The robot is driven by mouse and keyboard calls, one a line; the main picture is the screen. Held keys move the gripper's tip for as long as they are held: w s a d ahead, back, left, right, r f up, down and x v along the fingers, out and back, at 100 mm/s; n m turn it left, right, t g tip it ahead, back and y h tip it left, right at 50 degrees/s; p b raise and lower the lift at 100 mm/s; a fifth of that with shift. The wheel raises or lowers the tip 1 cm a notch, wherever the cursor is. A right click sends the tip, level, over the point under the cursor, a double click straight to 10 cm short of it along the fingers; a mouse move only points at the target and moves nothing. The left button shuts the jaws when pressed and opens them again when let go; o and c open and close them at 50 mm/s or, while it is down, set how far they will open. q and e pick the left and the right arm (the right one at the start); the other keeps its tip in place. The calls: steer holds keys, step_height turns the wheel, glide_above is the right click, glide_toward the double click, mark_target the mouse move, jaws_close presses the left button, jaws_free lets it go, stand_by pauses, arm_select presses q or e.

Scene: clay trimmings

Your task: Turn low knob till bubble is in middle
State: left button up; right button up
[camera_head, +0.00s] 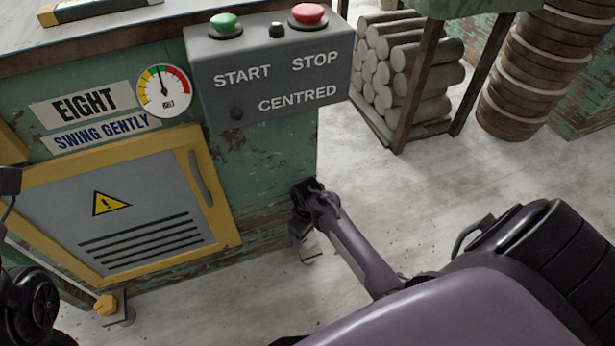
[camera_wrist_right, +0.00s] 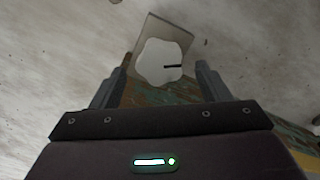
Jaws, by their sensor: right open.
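A white lobed knob (camera_wrist_right: 152,64) with a black mark sits over a square plate at the cabinet's foot. My right gripper (camera_wrist_right: 165,66) is open, with one finger to each side of the knob in the wrist view; I cannot tell whether they touch it. In the head view the right gripper (camera_head: 302,228) is low at the cabinet's right front corner and hides most of that foot. A yellow knob (camera_head: 106,305) is on the left front foot. A dark and yellow bar (camera_head: 100,10), perhaps the level, is cut off at the top; no bubble shows. My left gripper is not in view.
The green cabinet (camera_head: 265,165) has a yellow-framed door (camera_head: 130,215), a gauge (camera_head: 164,91) and a grey START, STOP, CENTRED box (camera_head: 270,75). A rack of clay rolls (camera_head: 400,75) and stacked round boards (camera_head: 540,65) stand behind.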

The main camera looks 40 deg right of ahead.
mark_target(308, 240)
steer(key=shift+f+b, duration=0.55)
steer(key=shift+f, duration=0.75)
steer(key=shift+c, duration=0.2)
steer(key=c, duration=0.9)
